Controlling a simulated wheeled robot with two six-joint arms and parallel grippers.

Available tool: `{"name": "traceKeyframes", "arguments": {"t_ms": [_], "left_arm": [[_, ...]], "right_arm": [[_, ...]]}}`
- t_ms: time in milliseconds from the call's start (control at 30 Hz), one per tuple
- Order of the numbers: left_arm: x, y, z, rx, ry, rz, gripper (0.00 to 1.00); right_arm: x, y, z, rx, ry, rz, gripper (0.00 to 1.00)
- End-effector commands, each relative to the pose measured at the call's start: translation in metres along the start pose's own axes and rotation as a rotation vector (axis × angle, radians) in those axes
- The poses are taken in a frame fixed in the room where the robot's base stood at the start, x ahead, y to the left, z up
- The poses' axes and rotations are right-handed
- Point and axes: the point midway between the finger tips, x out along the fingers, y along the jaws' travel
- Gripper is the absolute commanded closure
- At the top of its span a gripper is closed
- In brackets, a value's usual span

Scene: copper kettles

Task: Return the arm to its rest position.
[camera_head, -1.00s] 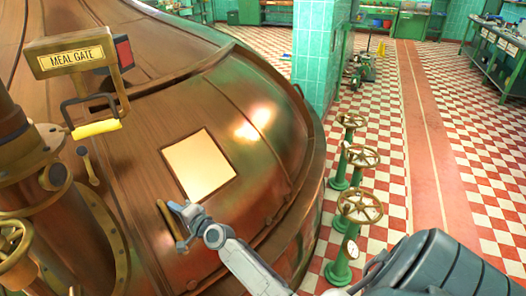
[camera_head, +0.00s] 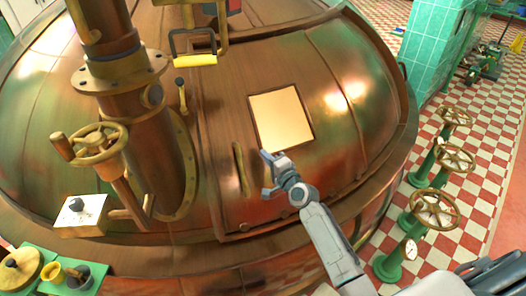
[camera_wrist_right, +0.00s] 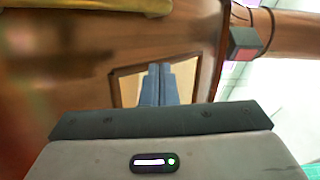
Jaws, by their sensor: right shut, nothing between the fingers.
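My right arm (camera_head: 330,242) reaches in from the lower right over the copper kettle (camera_head: 330,165). My right gripper (camera_head: 267,174) is shut and empty. It is just right of an upright brass bar handle (camera_head: 240,168) on the kettle's hatch, and appears apart from it. In the right wrist view the two blue-grey fingers (camera_wrist_right: 158,85) are together, in front of the kettle's pale framed window (camera_wrist_right: 130,87). My left gripper is not in view.
The pale window (camera_head: 281,120) is above the gripper. A yellow-gripped handle (camera_head: 195,60) is higher up. A brass pipe with a handwheel (camera_head: 98,143) stands left. Green valve stands (camera_head: 415,228) stand on the checkered floor at right.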

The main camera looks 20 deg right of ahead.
Motion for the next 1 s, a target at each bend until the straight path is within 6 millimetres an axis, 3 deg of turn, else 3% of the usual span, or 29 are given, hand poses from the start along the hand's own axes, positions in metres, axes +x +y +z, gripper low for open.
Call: {"name": "traceKeyframes", "arguments": {"t_ms": [133, 300, 467, 633, 733, 867, 1000], "left_arm": [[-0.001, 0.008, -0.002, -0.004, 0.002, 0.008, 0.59], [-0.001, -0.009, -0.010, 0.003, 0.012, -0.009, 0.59], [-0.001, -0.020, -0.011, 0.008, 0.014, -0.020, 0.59], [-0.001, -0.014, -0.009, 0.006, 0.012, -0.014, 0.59], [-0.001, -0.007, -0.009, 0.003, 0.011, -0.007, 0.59], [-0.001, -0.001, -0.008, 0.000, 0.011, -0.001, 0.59], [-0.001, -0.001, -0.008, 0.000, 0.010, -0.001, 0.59]], "right_arm": [[-0.032, -0.001, 0.001, -0.002, 0.000, 0.000, 1.00], [-0.054, -0.001, 0.002, -0.003, 0.001, 0.000, 1.00], [-0.063, -0.002, 0.002, -0.001, 0.001, -0.001, 1.00], [-0.066, -0.001, 0.004, -0.012, -0.005, 0.005, 1.00], [-0.077, 0.005, 0.018, -0.085, -0.047, 0.048, 1.00], [-0.115, 0.025, 0.053, -0.315, -0.179, 0.185, 1.00], [-0.181, 0.052, 0.085, -0.644, -0.366, 0.394, 1.00]]}}
